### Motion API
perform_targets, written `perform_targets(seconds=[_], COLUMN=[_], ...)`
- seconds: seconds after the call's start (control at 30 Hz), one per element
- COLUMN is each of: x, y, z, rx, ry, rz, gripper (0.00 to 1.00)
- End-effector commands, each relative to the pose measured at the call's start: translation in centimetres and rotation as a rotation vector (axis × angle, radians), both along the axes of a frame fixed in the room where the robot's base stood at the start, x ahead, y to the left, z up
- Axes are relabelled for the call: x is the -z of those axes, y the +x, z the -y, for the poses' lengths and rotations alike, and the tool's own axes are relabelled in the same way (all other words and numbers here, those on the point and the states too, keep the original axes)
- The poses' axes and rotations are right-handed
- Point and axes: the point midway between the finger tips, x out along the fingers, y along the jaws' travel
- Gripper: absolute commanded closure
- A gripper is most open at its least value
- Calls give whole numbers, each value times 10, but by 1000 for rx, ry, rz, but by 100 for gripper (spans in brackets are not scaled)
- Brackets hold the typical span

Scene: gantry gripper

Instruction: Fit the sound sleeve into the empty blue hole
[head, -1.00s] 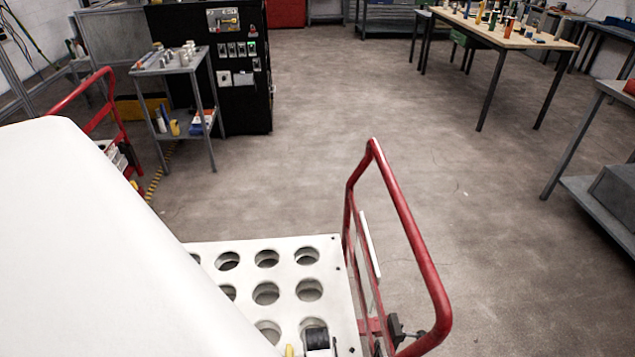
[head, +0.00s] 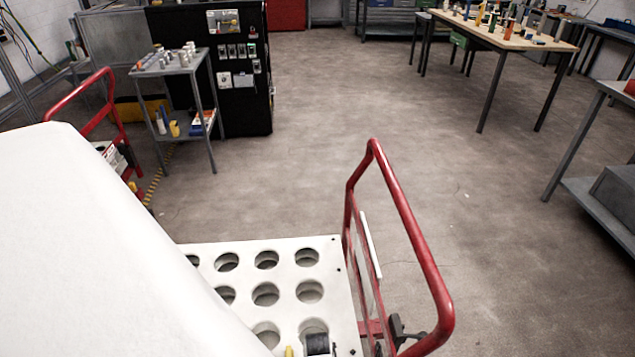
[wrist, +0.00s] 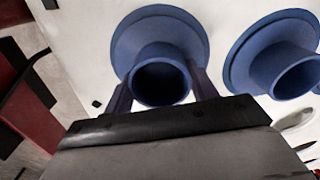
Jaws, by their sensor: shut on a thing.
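In the wrist view my gripper (wrist: 162,78) is shut on a blue sleeve (wrist: 160,82). One dark finger is on each side of its tube, and its dark bore faces the camera. A wide blue ring (wrist: 135,38) shows behind the tube. I cannot tell whether it is the sleeve's flange or a collar around a hole, or whether the sleeve is seated. A similar blue tube and ring (wrist: 250,55) stand to the right. My gripper cannot be made out in the head view, and any damage to the sleeves is not discernible.
A white plate with several round holes (head: 286,280) lies at the bottom of the head view, beside a red cart rail (head: 405,215). A dark cylinder (head: 317,344) shows at its near edge. A small shelf stand (head: 180,65) and a wooden-topped table (head: 510,38) stand farther off.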

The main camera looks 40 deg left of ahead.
Motion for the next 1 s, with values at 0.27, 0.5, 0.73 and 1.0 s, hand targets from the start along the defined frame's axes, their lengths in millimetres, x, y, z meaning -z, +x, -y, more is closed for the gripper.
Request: perform_targets(seconds=[0.27, 0.5, 0.73, 1.0], x=[7, 7, 7, -20], y=[0, 0, 0, 0], z=[0, 0, 0, 0], rx=[0, 0, 0, 1], ry=[0, 0, -1, 3], rz=[0, 0, 0, 1], gripper=[72, 18, 18, 18])
